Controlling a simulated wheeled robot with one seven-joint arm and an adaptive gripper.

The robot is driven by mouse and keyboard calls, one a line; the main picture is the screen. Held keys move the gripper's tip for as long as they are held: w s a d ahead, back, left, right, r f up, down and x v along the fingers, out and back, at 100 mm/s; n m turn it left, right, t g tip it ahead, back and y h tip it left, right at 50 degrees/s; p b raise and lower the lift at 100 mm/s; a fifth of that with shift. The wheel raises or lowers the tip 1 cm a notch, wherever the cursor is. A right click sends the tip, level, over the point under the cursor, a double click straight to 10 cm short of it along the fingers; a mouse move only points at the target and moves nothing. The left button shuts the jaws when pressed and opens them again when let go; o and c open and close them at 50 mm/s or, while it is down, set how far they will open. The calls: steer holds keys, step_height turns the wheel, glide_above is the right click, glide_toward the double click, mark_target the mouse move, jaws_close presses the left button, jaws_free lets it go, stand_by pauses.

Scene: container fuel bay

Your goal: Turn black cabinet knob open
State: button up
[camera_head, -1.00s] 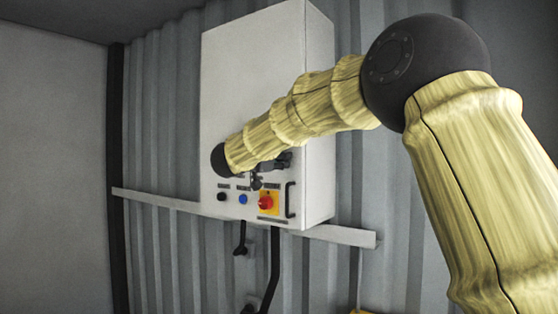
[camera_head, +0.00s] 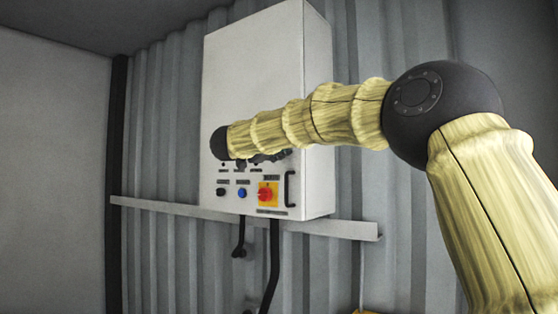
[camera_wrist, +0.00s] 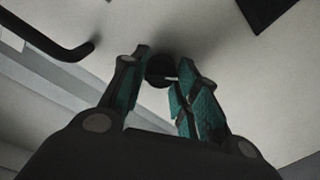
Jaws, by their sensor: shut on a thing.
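The tall white cabinet (camera_head: 255,70) hangs on the corrugated wall in the head view. In the wrist view a round black knob (camera_wrist: 158,70) stands out from the pale surface. My gripper (camera_wrist: 165,72) has its two teal-padded fingers closed in on either side of this knob, and it is shut on it. The right finger covers part of the knob. In the head view my gripper (camera_head: 268,158) is mostly hidden behind my arm, at the cabinet's front above the row of controls. I do not see the held knob there.
Below my arm on the cabinet are a small black control (camera_head: 221,192), a blue button (camera_head: 242,193), a red switch on a yellow plate (camera_head: 268,195) and a black handle (camera_head: 291,188). A pale rail (camera_head: 345,230) and black cables (camera_head: 273,265) lie lower.

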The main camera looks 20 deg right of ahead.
steer(key=m+b, duration=0.7)
steer(key=m, duration=0.1)
steer(key=shift+h, duration=0.3)
steer(key=shift+r, duration=0.15)
steer(key=o, duration=1)
steer(key=shift+a, duration=0.1)
